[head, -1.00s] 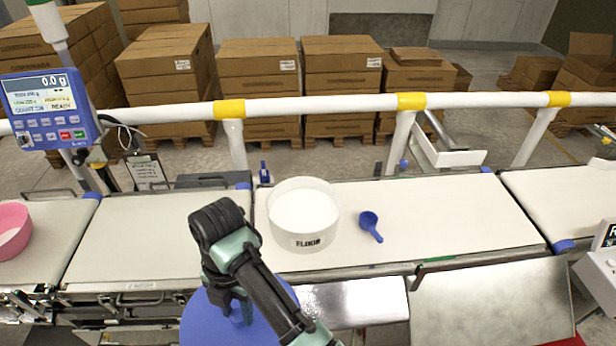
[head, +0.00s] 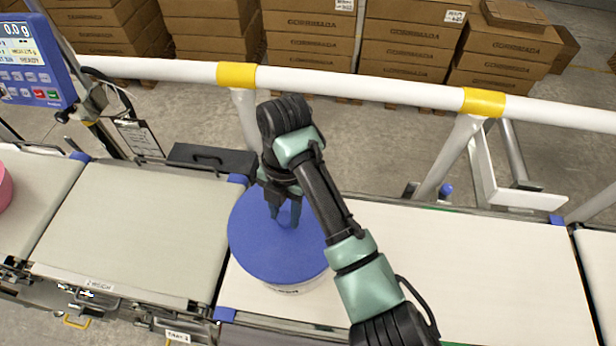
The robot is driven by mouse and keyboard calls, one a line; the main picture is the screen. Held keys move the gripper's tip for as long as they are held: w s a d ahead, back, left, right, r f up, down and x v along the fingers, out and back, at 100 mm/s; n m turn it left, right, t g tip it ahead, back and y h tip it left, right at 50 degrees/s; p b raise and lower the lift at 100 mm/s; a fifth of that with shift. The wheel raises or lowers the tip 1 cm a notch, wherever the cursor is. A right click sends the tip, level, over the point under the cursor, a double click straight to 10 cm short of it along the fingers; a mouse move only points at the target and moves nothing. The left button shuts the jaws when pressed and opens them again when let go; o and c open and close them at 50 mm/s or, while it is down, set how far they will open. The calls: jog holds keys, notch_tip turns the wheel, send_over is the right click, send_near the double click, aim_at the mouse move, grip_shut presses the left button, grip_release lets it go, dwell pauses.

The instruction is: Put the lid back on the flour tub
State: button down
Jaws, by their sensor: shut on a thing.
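The blue round lid (head: 262,247) lies flat over the top of the white flour tub (head: 292,289). Only a thin strip of the tub's front wall, with part of its dark lettering, shows under the lid's near edge. I cannot tell whether the lid's rim touches the tub all round. My gripper (head: 284,214) points down and is shut on the handle at the lid's middle. The tub's opening is hidden under the lid. The blue scoop is not visible; my arm covers part of the belt to the right.
The tub stands on a white belt (head: 480,270), which is clear to the right of my arm. An empty belt section (head: 130,225) lies to the left. A white rail (head: 360,86) with yellow bands runs behind, and a blue display (head: 30,65) stands at the upper left.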

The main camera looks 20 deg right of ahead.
jog(key=shift+w+d, duration=0.2)
jog(key=shift+d, duration=0.1)
jog(key=shift+s+a+f+b, duration=0.15)
jog(key=shift+a+f+b, duration=0.05)
jog(key=shift+f+b, duration=0.55)
notch_tip(320, 180, down, 5)
jog(key=b, duration=0.3)
jog(key=shift+r+b, duration=0.15)
jog(key=shift+b, duration=0.2)
jog(key=shift+p, duration=0.45)
dwell(1.6)
grip_release()
dwell(0.5)
